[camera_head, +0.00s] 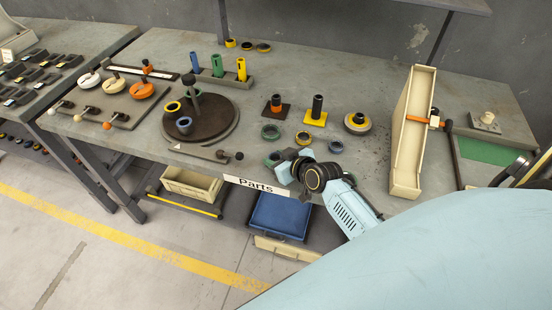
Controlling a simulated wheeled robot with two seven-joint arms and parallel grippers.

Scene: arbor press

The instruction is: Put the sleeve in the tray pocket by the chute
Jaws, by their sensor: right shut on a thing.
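My right gripper (281,160) is low over the table's front edge, seen from behind and partly hidden by its own wrist. It is shut on a small dark-green piece (271,159), which shows only in part, so I cannot tell whether it is a sleeve. Blue, green and yellow sleeves (217,66) stand upright in a rack at the back. A round dark tray (208,128) at the left holds coloured rings around a central post. A long cream trough (407,140), perhaps the chute, stands at the right. I cannot make out the tray pocket. My left gripper is not in view.
An orange-banded post (276,104) and a black post on a yellow base (316,110) stand mid-table. Several loose rings (303,138) lie near my right gripper. A "Parts" label (256,185) marks the front edge. A blue bin (280,215) is below.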

